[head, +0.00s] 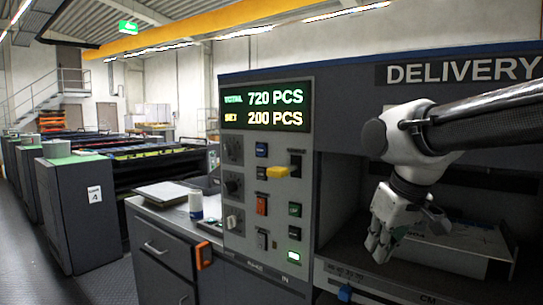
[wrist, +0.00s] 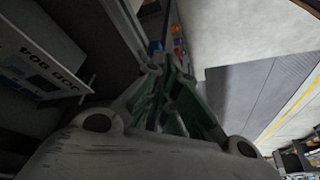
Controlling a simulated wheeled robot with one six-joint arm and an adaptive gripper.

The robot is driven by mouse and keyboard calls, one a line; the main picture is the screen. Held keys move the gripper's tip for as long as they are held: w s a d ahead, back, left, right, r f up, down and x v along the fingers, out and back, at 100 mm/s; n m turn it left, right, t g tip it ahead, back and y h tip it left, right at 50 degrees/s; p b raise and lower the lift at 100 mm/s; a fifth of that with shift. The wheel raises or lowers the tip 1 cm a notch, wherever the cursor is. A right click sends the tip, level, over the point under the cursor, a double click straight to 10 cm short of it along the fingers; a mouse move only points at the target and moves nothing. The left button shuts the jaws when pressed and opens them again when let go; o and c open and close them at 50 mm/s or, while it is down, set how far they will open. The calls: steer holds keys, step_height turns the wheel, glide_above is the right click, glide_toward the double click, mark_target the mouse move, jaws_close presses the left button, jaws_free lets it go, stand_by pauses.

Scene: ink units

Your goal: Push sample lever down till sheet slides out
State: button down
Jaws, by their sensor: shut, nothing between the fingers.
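A yellow-handled lever (head: 277,171) sticks out from the grey control panel, beside a dark upright slot; I take it for the sample lever, as its label is too small to read. A pale sheet or stack (head: 470,238) lies in the delivery opening behind my gripper.
The control panel (head: 234,190) has knobs, coloured buttons and a display (head: 265,108) reading 720 PCS and 200 PCS. A counter (head: 160,206) with papers and a white cup (head: 196,205) stands left of it. An orange-red handle or latch (head: 204,256) juts out below the counter.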

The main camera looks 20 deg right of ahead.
steer(key=w+a+r+n+g, duration=0.1)
steer(key=w+a+r+n, duration=0.15)
steer(key=w+r, duration=0.45)
steer(key=w+a+r+n+g, duration=0.1)
steer(key=w+a+r, duration=0.3)
steer(key=r, duration=0.6)
step_height(320, 180, up, 12)
steer(key=n+g, duration=0.2)
steer(key=n, duration=0.2)
glide_above(272, 168)
steer(key=shift+w+r, duration=0.15)
steer(key=shift+r, duration=0.05)
steer(key=shift+f, duration=0.1)
step_height(272, 168, down, 14)
steer(key=shift+r, duration=0.1)
